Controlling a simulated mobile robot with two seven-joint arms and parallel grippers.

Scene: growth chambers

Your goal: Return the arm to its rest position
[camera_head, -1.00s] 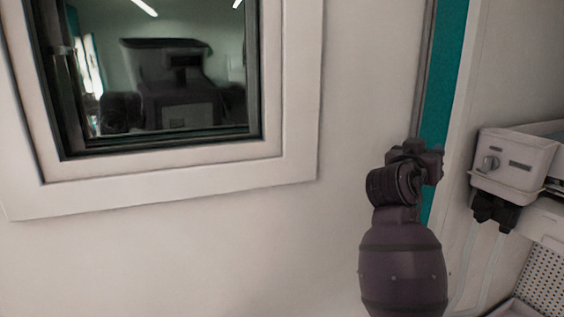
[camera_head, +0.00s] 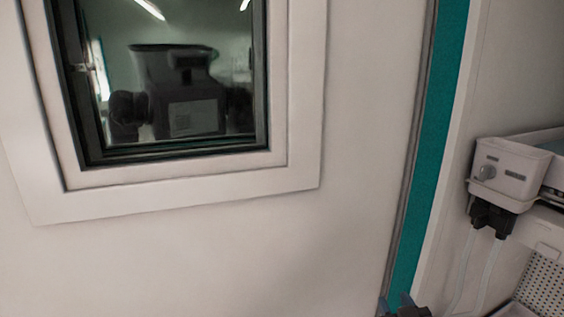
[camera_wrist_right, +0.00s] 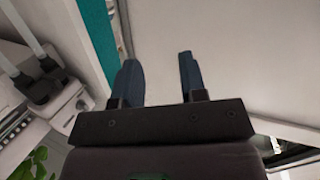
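My right gripper (camera_head: 396,303) just shows at the bottom edge of the head view, in front of the foot of the teal strip. Most of my right arm is below the picture. In the right wrist view the two dark blue fingers of the gripper (camera_wrist_right: 158,64) stand apart with nothing between them, so it is open and empty. My left arm and gripper do not show in the head view.
A pale door (camera_head: 358,130) with a framed dark window (camera_head: 190,90) fills the left and middle. A teal strip (camera_head: 440,120) borders it. At right, a white box with a knob (camera_head: 507,168) has hoses beneath. Green leaves (camera_wrist_right: 35,163) show in the wrist view.

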